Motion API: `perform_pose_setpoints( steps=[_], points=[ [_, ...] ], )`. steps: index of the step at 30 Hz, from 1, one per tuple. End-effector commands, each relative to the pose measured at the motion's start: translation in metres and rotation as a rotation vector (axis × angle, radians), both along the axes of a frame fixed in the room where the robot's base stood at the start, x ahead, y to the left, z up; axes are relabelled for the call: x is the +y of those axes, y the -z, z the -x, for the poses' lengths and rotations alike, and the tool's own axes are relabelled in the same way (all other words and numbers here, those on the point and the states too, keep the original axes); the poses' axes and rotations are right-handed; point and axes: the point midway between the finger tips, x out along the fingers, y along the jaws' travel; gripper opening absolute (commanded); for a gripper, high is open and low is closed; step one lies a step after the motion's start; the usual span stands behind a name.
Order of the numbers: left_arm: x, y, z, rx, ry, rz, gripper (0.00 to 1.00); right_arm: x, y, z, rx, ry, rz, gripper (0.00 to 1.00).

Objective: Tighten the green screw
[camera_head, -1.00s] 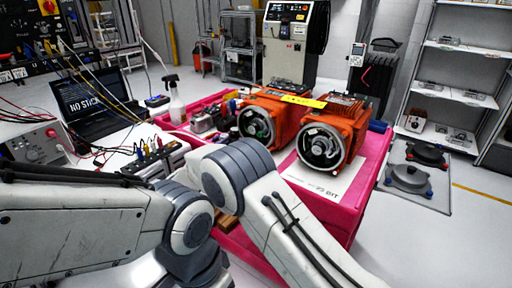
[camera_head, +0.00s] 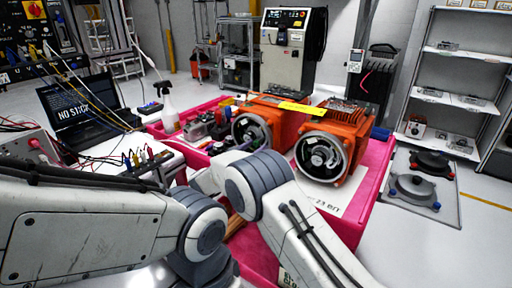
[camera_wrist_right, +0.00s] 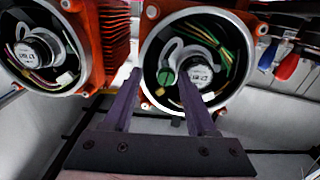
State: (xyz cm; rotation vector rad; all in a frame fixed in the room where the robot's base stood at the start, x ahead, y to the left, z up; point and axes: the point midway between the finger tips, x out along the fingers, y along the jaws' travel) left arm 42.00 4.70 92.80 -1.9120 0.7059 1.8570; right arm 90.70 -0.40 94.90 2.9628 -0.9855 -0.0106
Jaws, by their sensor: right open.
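Two orange motors stand side by side on the pink table (camera_head: 372,190). The left motor (camera_head: 262,127) has green wires in its round opening; the right motor (camera_head: 323,152) shows a silver and black encoder. In the right wrist view, the green screw (camera_wrist_right: 167,76) sits at the lower left of the opening of the green-wired motor (camera_wrist_right: 199,62), beside a white-labelled encoder hub. My right gripper (camera_wrist_right: 160,80) is open, its purple fingers framing the screw in that view. Contact cannot be told. In the head view my arm hides much of this gripper. My left gripper is out of view.
A yellow strip (camera_head: 301,107) lies on top of the motors. A laptop (camera_head: 80,106) and cabled instruments are at the left. Red and blue screwdriver handles (camera_wrist_right: 288,67) lie beside the motor in the wrist view.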

Motion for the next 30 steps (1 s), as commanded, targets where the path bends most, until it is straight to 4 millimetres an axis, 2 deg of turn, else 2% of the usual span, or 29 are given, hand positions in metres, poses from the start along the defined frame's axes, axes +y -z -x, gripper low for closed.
perform_pose_setpoints(
  steps=[5,6,10,11,20,30],
  points=[
    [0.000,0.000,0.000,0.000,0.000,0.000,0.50,0.011,0.001,0.000,0.001,-0.014,0.001,0.57],
    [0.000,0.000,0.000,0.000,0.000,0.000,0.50,0.013,0.000,0.000,0.000,-0.016,0.000,0.53],
    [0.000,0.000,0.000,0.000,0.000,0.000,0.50,0.015,0.000,0.000,0.000,-0.018,0.000,0.03],
    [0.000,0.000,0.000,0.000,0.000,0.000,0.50,0.016,0.000,0.000,0.000,-0.018,0.000,0.00],
    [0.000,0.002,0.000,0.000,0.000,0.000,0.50,0.015,0.001,0.000,-0.011,-0.019,-0.015,0.00],
    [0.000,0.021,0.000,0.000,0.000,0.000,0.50,0.013,0.003,0.000,-0.119,-0.018,-0.162,0.00]
  ],
)
